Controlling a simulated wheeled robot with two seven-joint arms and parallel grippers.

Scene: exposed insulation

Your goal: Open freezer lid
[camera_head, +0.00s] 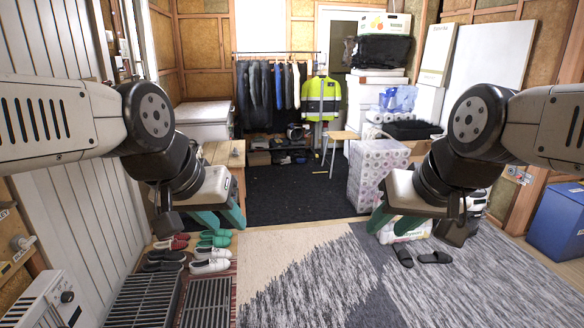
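The freezer looks to be the white chest (208,129) at the back left, near the wooden wall. Its flat white lid (203,111) lies shut on top. My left gripper (221,222) hangs in the foreground, in front of and below the freezer in the picture, well short of it. Its two teal fingers stand apart with nothing seen between them. My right gripper (393,224) hangs at the right, far from the freezer. Its teal fingers also stand apart, with no thing seen held. My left arm and gripper cover part of the area in front of the freezer.
A wooden table (226,154) stands before the freezer, partly hidden by my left arm. Shoes (210,252) line the floor at left. Toilet-roll packs (372,172) stand at right. A clothes rack (275,85) is at the back. The dark carpet (291,194) in the middle is mostly clear.

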